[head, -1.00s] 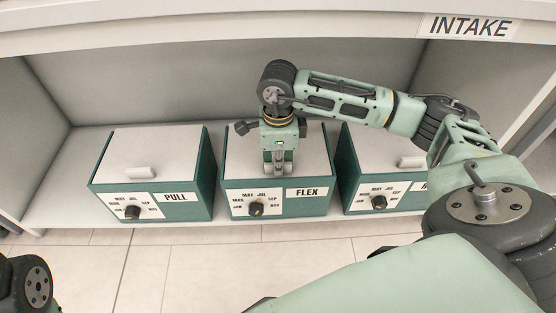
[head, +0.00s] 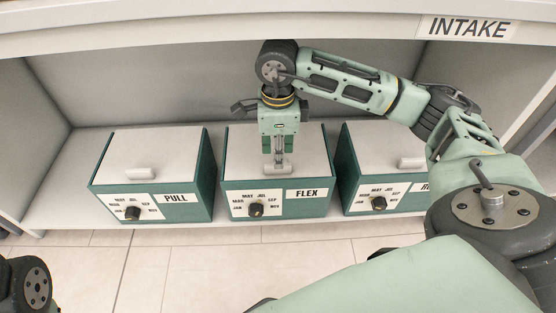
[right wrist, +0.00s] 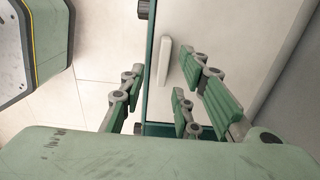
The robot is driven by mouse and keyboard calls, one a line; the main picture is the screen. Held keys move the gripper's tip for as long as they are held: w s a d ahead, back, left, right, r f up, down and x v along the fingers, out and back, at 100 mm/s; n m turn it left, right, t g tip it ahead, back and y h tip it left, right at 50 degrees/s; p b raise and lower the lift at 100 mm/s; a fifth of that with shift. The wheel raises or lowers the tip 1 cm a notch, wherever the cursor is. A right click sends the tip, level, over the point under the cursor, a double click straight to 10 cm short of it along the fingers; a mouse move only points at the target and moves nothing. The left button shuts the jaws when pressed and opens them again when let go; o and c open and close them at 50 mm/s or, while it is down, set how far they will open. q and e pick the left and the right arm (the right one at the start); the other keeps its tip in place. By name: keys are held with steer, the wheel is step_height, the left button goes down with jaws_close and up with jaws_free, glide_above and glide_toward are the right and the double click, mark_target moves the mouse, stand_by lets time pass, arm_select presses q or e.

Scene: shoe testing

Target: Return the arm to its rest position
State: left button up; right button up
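My right gripper (head: 278,160) points down over the FLEX box's white lid (head: 307,145), close above or beside its pale handle (head: 284,170). In the right wrist view the green fingers (right wrist: 160,80) stand apart with nothing gripped, and the handle (right wrist: 165,62) lies on the lid beyond them. My right arm reaches in from the right, bent at the elbow. My left gripper is out of view; only a dark joint of my left arm shows at the lower left.
The PULL box (head: 175,213) stands to the left and a third box (head: 403,190) to the right, partly behind my arm. All sit on a shelf (head: 75,210) under a white top ledge (head: 200,30) with an INTAKE label (head: 468,27). The tiled floor in front is clear.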

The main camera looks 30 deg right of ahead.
steer(key=shift+r, duration=1.05)
steer(key=shift+a, duration=0.1)
